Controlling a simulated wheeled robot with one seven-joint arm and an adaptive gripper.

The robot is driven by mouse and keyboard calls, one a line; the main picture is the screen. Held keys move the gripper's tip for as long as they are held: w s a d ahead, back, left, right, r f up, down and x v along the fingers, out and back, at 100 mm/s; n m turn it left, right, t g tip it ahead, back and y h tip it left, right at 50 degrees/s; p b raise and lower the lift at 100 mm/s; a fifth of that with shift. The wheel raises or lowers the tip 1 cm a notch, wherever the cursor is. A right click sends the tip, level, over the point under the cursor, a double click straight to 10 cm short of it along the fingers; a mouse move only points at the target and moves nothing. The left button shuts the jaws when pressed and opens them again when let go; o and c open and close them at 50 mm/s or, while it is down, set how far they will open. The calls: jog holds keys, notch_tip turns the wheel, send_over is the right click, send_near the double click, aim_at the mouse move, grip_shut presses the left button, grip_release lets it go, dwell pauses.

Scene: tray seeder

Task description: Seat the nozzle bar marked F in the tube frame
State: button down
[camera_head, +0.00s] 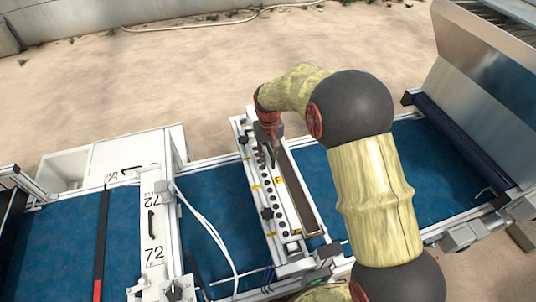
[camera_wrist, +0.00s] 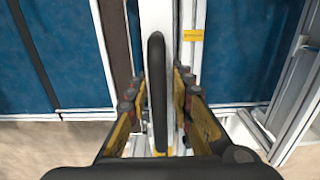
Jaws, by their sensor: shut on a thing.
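My gripper (camera_head: 271,155) is at the far end of the white tube frame (camera_head: 313,226) across the blue belt. In the wrist view my gripper's fingers (camera_wrist: 157,88) are closed on both sides of a long black handle (camera_wrist: 157,58). The handle stands on a white bar (camera_wrist: 154,14), which I take for the nozzle bar. In the head view a white strip with a row of black round spots (camera_head: 267,188) lies along the frame. No letter F is legible. The gripper and arm hide part of the bar, so I cannot tell whether it is seated.
A brown trough (camera_head: 301,194) runs beside the spotted strip. A white crossbar marked 72 (camera_head: 155,237) stands to the left with pale hoses. Blue belt (camera_head: 220,197) shows between them. A dark roller and metal hopper (camera_head: 490,105) are at the right.

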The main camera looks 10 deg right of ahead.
jog(key=shift+f+b, duration=2.7)
jog(key=shift+f, duration=2.6)
jog(key=shift+f+b, duration=0.35)
jog(key=shift+f, duration=0.25)
jog(key=c, duration=1.5)
grip_release()
jog(key=shift+c, duration=0.2)
jog(key=shift+o, duration=0.2)
jog(key=shift+s+f, duration=0.1)
notch_tip(320, 180, up, 12)
jog(key=shift+r, duration=0.1)
